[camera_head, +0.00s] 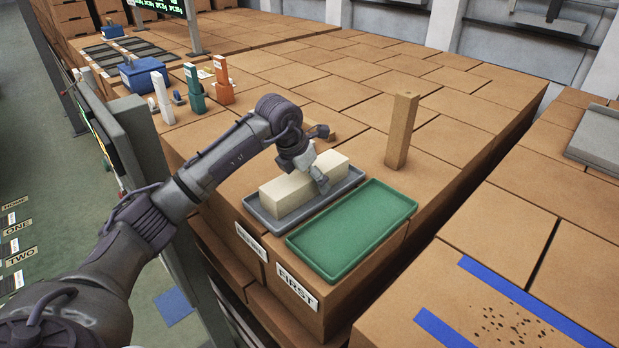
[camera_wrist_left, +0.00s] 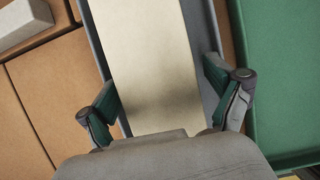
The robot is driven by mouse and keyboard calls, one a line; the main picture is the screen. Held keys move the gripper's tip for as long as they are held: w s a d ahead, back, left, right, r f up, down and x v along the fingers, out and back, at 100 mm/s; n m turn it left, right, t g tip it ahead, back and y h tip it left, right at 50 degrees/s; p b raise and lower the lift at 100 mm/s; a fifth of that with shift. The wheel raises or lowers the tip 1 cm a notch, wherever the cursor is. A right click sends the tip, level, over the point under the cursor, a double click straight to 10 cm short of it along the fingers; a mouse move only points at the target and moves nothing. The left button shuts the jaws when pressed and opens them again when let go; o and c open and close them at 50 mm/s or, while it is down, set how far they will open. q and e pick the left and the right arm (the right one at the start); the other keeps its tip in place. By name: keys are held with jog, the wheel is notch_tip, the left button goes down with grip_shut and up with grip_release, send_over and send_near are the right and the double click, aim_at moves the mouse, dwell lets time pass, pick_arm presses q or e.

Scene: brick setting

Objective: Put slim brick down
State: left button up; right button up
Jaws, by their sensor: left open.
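A long, slim cream brick (camera_head: 290,188) lies flat in the grey tray (camera_head: 262,215). In the left wrist view the cream brick (camera_wrist_left: 150,50) runs up between my two green-padded fingers. My left gripper (camera_head: 312,172) is over the brick's right part in the head view. It is open, with one finger on each side of the brick and gaps visible beside it in the left wrist view (camera_wrist_left: 165,105). The green tray (camera_head: 350,228) beside it is empty. My right gripper is not in view.
A tall brown block (camera_head: 402,130) stands upright behind the green tray. A label reading FIRST (camera_head: 297,287) is on the box front below that tray. White, green and orange items and a blue box (camera_head: 143,75) stand at the back left. The cardboard top behind is largely clear.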

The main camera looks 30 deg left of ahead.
pick_arm(q)
jog(key=shift+r, duration=0.1)
jog(key=shift+s+r, duration=0.1)
jog(key=shift+r, duration=0.25)
jog(key=b+v, duration=0.2)
jog(key=v, duration=0.9)
jog(key=shift+s+b, duration=0.1)
jog(key=shift+b, duration=0.3)
jog(key=shift+a, duration=0.1)
